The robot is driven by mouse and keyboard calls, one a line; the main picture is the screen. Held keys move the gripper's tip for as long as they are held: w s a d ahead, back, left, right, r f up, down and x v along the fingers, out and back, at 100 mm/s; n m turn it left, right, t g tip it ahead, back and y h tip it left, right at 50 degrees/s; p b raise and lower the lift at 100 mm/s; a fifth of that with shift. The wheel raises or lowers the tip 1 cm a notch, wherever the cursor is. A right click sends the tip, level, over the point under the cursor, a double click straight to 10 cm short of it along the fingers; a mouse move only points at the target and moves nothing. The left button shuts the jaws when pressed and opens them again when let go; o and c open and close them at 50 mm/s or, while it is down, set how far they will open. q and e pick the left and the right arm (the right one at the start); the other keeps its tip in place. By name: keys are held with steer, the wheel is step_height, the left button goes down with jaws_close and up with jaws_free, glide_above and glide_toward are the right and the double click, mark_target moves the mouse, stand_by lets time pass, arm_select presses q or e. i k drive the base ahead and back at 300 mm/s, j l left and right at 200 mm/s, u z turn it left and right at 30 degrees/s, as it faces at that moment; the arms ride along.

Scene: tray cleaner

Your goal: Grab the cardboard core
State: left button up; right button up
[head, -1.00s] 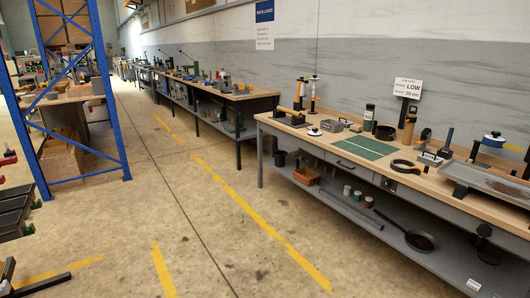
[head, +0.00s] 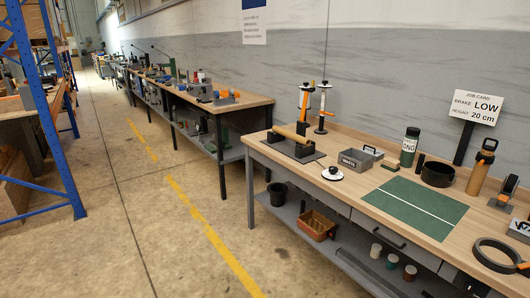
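Two tan cylinders stand out on the near workbench. A light tan cylinder (head: 290,137) lies on its side across a dark grey stand (head: 282,151) at the bench's left end. A brown upright cylinder (head: 478,174) with a black-and-orange top stands near the back at right and looks more like a flask. The lying one looks more like a cardboard core, but at this size I cannot be sure. Neither of my grippers shows in the head view.
The near bench (head: 342,190) also bears a green mat (head: 405,205), a green bottle (head: 409,147), a black bowl (head: 437,174), a black ring (head: 492,257) and a job card (head: 477,105). Its lower shelf holds an orange-brown bin (head: 317,226). The floor left of it (head: 150,235) is clear.

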mark_target(306, 141)
steer(key=i+j+z, duration=0.15)
steer(key=i, duration=0.3)
steer(key=i+j+z, duration=0.15)
steer(key=i, duration=0.25)
steer(key=i+j+z, duration=0.15)
steer(key=i, duration=0.25)
steer(key=j, duration=0.1)
